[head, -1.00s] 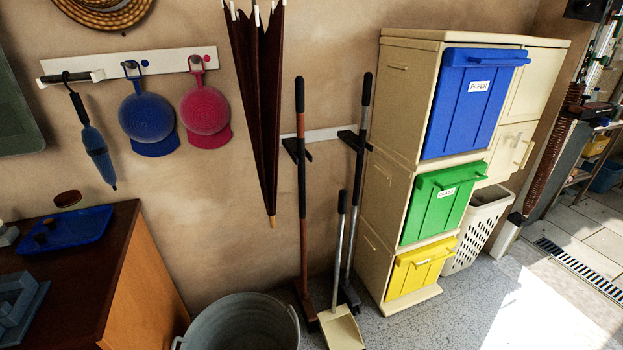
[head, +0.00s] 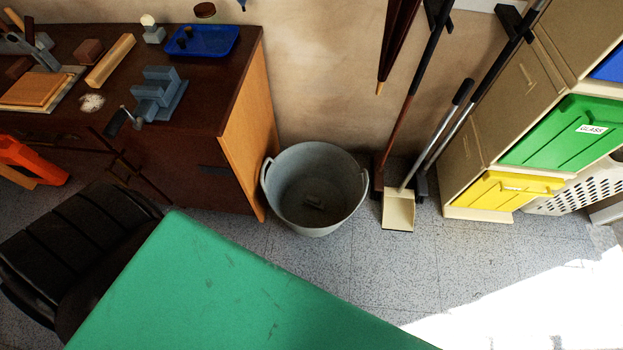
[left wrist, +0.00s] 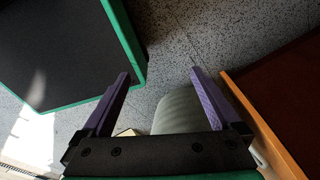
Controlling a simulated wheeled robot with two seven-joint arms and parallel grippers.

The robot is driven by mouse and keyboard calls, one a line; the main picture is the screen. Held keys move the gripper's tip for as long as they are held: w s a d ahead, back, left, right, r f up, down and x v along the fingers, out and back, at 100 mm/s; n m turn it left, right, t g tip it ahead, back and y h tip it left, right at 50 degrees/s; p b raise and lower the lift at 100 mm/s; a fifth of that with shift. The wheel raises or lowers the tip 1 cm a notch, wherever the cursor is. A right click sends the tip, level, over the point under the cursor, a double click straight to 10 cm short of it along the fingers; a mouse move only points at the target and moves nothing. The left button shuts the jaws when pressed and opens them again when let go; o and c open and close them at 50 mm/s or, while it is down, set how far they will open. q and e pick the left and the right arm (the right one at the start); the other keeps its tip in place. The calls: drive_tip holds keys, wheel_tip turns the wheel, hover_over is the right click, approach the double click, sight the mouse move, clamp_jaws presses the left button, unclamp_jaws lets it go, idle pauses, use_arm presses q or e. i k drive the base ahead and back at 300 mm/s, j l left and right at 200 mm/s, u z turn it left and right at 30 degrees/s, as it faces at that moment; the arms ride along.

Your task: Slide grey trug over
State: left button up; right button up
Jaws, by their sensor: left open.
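The grey trug (head: 315,215) stands upright on the floor in the head view, between the workbench and the long-handled tools. It has a loop handle on its left and right sides, and its open top faces up. A small greyish shape shows at its bottom. In the left wrist view, my left gripper (left wrist: 158,76) is open, with its two purple fingers apart and nothing between their tips. A grey rounded surface, which looks like the trug (left wrist: 180,112), shows beyond the gripper's base, partly hidden by it. I cannot tell the gap between them. My right gripper is in neither view.
The brown workbench (head: 245,110) stands left of the trug, close to it. A dustpan (head: 398,210) and brooms stand to its right, near the bins, including a yellow one (head: 505,191). A dark chair (head: 75,235) is at lower left. Speckled floor (head: 375,260) in front is clear.

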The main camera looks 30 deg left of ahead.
sight(324, 171)
drive_tip(key=u, duration=0.8)
